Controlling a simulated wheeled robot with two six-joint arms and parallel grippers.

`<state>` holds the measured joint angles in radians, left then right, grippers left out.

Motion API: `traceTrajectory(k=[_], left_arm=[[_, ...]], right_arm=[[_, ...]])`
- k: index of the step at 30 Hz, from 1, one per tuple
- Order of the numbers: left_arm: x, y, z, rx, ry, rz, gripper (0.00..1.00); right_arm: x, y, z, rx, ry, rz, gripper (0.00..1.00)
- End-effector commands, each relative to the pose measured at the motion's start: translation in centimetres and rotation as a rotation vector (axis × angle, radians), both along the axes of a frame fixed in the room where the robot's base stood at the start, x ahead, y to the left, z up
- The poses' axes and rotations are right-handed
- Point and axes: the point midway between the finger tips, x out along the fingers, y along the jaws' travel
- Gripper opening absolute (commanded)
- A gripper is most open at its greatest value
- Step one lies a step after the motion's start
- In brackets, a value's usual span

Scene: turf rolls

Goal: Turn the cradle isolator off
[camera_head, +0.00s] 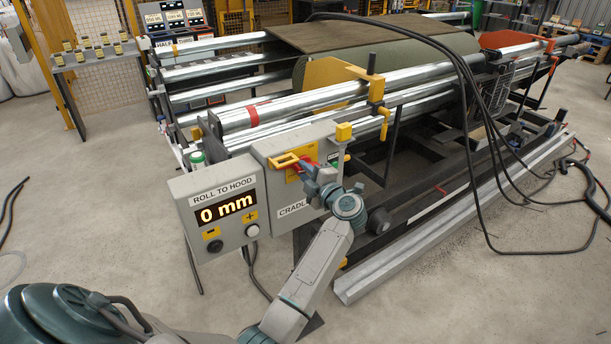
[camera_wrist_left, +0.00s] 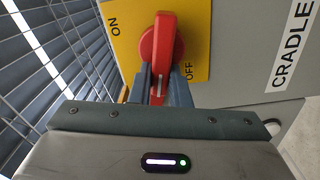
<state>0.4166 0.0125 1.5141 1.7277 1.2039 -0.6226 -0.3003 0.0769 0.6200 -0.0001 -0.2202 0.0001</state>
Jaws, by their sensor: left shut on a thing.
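The cradle isolator is a red rotary handle (camera_wrist_left: 160,52) on a yellow plate (camera_wrist_left: 203,20) marked ON and OFF. In the left wrist view the handle stands along the picture's vertical, with ON to its upper left and OFF close to its lower right. My left gripper (camera_wrist_left: 160,92) is shut on the handle's lower end, one finger on each side. In the head view the red handle (camera_head: 307,153) is partly hidden by my left gripper (camera_head: 318,174). The plate is on a grey box labelled CRADLE (camera_head: 272,145). My right gripper is out of view.
A display box (camera_head: 188,184) reading "ROLL TO HOOD 0 mm", with a black and a white button, stands left of the isolator box. A yellow bar handle (camera_head: 283,161) juts beside the isolator. Metal rollers (camera_head: 300,101) lie behind. Open floor is at the front left.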

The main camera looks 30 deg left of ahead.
Motion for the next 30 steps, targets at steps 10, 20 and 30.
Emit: traceTrajectory(k=[10, 20, 30], left_arm=[[-0.1, 0.0, -0.8, -0.076, -0.174, 0.001, 0.00], [-0.1, 0.0, -0.8, -0.100, -0.227, 0.000, 0.00], [-0.1, 0.0, -0.8, -0.101, -0.230, 0.000, 0.00]], right_arm=[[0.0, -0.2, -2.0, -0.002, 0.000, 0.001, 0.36], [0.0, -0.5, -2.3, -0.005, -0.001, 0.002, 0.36], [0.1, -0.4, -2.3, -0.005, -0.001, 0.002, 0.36]])
